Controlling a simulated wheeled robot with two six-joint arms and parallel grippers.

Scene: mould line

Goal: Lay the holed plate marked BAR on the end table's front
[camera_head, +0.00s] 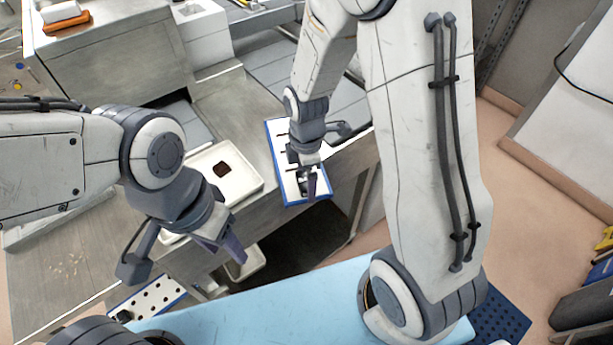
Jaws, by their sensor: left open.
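A white holed plate with a blue edge (152,299) lies low at the left, partly hidden by my own body. A second white board with blue edges and dark slots or marks (275,131) lies at the right end of the metal table (225,100). No lettering can be read on either. My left gripper (234,250) is open and points down over the table's front edge, right of the holed plate and apart from it. My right gripper (309,185) points down over the blue-edged board and hides part of it; whether its jaws are open or touch the board cannot be told.
A pale tray (252,187) with a dark brown square (222,170) stands between the grippers. Another pale tray (250,264) is lower, partly behind my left gripper. Crumbs (68,265) lie on the left tabletop. An orange-and-white object (62,17) sits at the back left.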

